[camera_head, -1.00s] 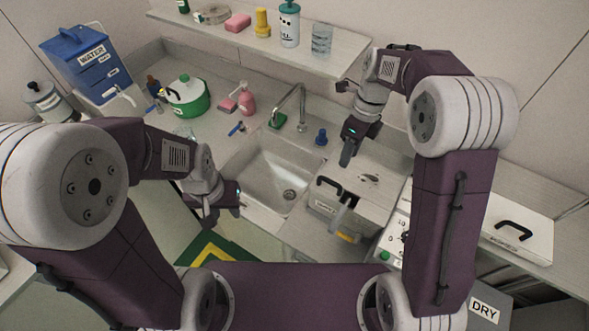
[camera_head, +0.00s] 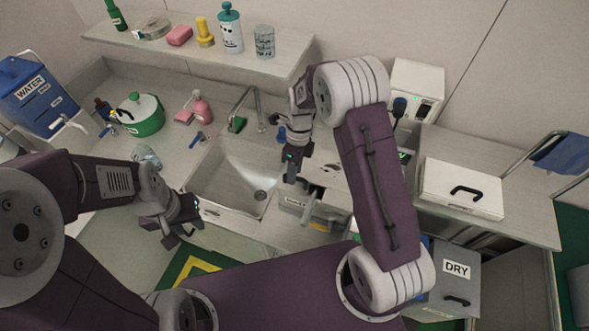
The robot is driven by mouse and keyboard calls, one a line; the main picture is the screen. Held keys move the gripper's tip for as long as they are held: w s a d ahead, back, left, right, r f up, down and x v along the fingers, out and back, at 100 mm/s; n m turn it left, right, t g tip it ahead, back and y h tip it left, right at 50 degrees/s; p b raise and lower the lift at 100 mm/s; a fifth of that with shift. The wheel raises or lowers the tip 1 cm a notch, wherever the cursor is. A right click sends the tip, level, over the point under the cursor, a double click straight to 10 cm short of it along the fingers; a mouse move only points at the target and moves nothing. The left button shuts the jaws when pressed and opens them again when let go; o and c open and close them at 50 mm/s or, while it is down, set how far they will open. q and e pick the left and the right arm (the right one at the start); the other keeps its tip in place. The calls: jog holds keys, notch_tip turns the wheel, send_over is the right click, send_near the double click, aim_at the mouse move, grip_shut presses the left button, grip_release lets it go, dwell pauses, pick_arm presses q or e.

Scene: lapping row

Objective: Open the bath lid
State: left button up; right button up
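A white lid with a black arched handle (camera_head: 463,190) lies flat and closed on the counter at the right; I take it to be the bath lid. My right gripper (camera_head: 290,174) points down well to the left of it, beside the sink and over a grey container. It is seen edge-on, so its finger gap is hidden, and nothing shows in it. My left gripper (camera_head: 166,236) hangs in front of the sink, far from the lid. Its fingers look apart and empty.
The sink (camera_head: 215,190) with its tap lies between the grippers. A grey container (camera_head: 318,218) stands right of it, partly behind my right arm. A white device (camera_head: 415,85) stands behind the lid. A box marked DRY (camera_head: 457,269) sits lower right. A shelf (camera_head: 275,52) overhangs the back.

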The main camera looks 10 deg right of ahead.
jog(key=shift+s+f, duration=0.1)
jog(key=shift+f, duration=0.05)
grip_shut()
dwell(1.4)
